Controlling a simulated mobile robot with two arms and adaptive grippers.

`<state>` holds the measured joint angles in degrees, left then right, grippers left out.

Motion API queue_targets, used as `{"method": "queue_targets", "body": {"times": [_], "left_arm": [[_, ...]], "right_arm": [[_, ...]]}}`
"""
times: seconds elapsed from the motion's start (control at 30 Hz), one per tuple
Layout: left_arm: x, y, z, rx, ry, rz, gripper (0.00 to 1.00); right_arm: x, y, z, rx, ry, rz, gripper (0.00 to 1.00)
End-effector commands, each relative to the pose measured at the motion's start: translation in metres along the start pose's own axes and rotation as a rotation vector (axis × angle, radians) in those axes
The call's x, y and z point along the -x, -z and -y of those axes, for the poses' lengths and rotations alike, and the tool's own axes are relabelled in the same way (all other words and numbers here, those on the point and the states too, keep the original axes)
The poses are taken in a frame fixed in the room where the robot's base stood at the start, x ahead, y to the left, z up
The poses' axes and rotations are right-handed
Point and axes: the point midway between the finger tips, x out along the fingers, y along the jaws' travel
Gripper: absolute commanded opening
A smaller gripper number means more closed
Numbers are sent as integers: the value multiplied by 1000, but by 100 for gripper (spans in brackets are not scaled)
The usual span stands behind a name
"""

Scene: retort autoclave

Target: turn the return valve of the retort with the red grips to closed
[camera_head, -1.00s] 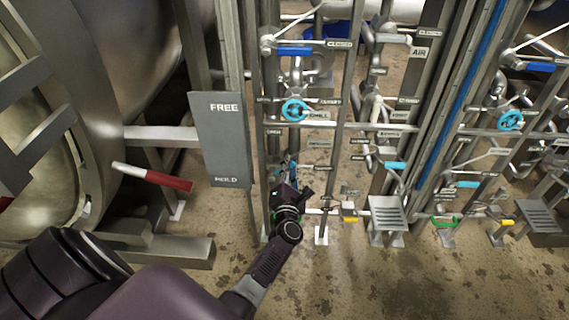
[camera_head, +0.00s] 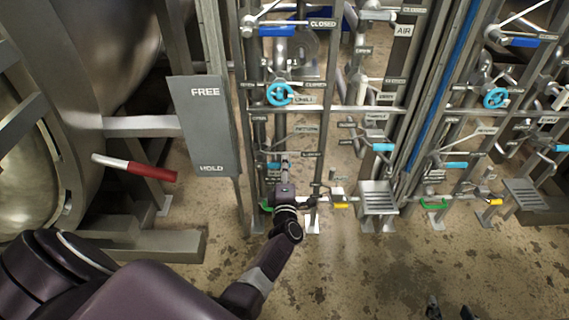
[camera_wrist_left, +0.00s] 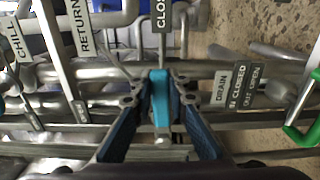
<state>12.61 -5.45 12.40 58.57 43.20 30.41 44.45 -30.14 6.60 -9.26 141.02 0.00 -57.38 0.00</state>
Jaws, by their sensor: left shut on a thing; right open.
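The retort with the red grips stands at the left in the head view; a red and white grip (camera_head: 150,172) sticks out from it. My left gripper (camera_head: 285,165) reaches low into the pipe rack beside it. In the left wrist view my left gripper (camera_wrist_left: 160,100) is shut on a cyan lever grip (camera_wrist_left: 160,92), one finger on each side. A RETURN label (camera_wrist_left: 82,27) is to its left, and a CLOSED label (camera_wrist_left: 162,15) stands right above the grip. In the head view the grip is mostly hidden by the gripper. My right gripper (camera_head: 451,311) is open and empty at the bottom edge.
A FREE/HOLD plate (camera_head: 205,130) stands left of the rack. A cyan handwheel (camera_head: 280,93) and a blue lever (camera_head: 277,31) are above my gripper. A green handle (camera_wrist_left: 303,132) and a DRAIN label (camera_wrist_left: 222,88) are to the right. Floor in front is clear.

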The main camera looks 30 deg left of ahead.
Motion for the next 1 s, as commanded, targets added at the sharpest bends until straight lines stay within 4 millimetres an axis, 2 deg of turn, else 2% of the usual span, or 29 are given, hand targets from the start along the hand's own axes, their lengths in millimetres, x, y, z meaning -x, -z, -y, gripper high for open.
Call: {"method": "queue_targets", "body": {"times": [0.23,0.63,0.67,0.8,1.0], "left_arm": [[2,-1,7,-48,6,2,0],[2,0,8,-55,6,3,0],[2,0,8,-55,6,3,17],[2,0,7,-53,5,2,32],[1,0,6,-50,3,1,33]], "right_arm": [[-2,10,1,0,3,-43,41],[-2,11,1,0,2,-46,41],[-2,11,1,0,2,-46,41],[-2,11,1,0,2,-46,41],[-2,11,1,0,2,-45,41]]}}
